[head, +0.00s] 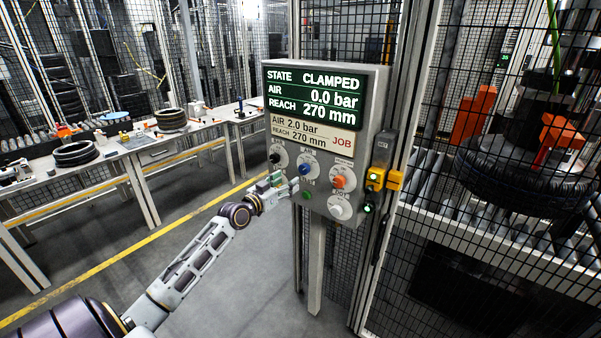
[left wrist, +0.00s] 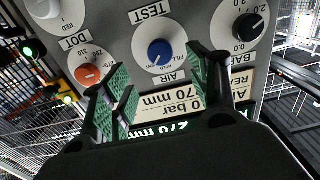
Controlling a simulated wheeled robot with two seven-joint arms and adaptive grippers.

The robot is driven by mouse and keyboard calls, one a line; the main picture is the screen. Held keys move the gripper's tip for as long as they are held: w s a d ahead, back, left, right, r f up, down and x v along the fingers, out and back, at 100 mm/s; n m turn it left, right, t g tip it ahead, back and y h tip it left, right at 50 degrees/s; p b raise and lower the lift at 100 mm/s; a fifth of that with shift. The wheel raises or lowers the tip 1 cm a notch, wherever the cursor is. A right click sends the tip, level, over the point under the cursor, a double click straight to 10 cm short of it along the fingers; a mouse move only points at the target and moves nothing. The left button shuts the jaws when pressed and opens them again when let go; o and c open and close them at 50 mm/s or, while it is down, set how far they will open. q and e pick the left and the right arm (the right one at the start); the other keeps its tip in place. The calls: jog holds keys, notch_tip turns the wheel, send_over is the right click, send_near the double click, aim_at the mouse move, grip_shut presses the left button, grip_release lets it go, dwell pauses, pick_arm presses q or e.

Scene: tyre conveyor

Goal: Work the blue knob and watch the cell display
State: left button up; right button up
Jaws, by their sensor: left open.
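The blue knob (head: 304,170) sits on the grey control box between a black knob and an orange knob. In the left wrist view the blue knob (left wrist: 159,53) shows upside down, with a white pointer line. The cell display (head: 314,93) reads STATE CLAMPED, AIR 0.0 bar, REACH 270 mm. A job label (head: 311,134) under it reads AIR 2.0 bar, REACH 270 mm. My left gripper (head: 283,184) is just left of and below the blue knob. In the left wrist view its open green-padded fingers (left wrist: 165,88) are apart, with nothing between them. My right gripper is out of view.
The black knob (head: 275,158), orange knob (head: 339,182), white knob (head: 338,210) and green button (head: 307,195) are close around. A yellow switch (head: 376,177) is on the box's right. Mesh fence and a tyre (head: 522,180) on rollers stand right; benches (head: 160,150) stand left.

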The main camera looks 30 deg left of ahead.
aim_at(302, 171)
pick_arm(q)
jog(key=shift+w+d+p, duration=0.2)
jog(key=shift+w+p, duration=0.1)
jog(key=shift+w, duration=1.95)
jog(key=shift+w+d+p, duration=0.15)
jog(key=shift+w+p, duration=0.15)
jog(key=shift+w, duration=1.95)
jog(key=shift+c, duration=0.3)
jog(key=c, duration=1)
